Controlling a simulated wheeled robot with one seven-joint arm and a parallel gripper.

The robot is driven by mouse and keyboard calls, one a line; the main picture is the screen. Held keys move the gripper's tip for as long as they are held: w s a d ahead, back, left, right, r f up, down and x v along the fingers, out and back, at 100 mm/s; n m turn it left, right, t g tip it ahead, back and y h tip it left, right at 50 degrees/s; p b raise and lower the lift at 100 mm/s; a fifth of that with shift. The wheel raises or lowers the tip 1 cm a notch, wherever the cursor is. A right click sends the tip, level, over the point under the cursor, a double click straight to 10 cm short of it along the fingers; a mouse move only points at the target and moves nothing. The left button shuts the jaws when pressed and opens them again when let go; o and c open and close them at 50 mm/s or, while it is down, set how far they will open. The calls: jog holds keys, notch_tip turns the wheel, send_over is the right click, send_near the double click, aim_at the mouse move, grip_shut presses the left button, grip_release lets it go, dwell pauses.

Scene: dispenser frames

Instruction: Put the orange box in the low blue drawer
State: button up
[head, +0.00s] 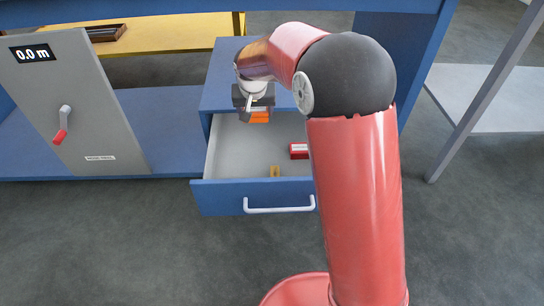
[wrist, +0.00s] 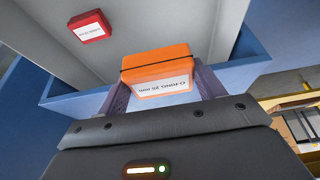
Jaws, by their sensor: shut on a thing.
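The orange box (head: 259,116) is in my gripper (head: 252,100), above the rear part of the open blue drawer (head: 225,195). In the wrist view the orange box (wrist: 158,68) sits between the two fingers of my gripper (wrist: 158,82), with a white label facing the camera. The fingers touch its sides. The drawer is pulled out, and its grey inside (head: 233,150) shows. I cannot tell exactly how high the box is above the drawer floor.
A red box (head: 299,151) and a small yellow-brown piece (head: 274,171) lie inside the drawer. The red box also shows in the wrist view (wrist: 90,26). A grey panel (head: 70,100) with a red-tipped lever stands at left. A table leg (head: 490,90) stands at right.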

aim_at(248, 156)
jog(key=a+r, duration=0.1)
jog(key=a+b, duration=0.1)
jog(key=a, duration=0.1)
jog(key=shift+w+r, duration=0.1)
jog(key=shift+r, duration=0.25)
jog(key=shift+a+f, duration=0.15)
jog(key=shift+f, duration=0.15)
notch_tip(248, 156, down, 19)
jog(key=b, duration=0.3)
jog(key=shift+r+b, duration=0.1)
jog(key=shift+b, duration=0.25)
jog(key=o, duration=1)
jog(key=shift+o, duration=0.2)
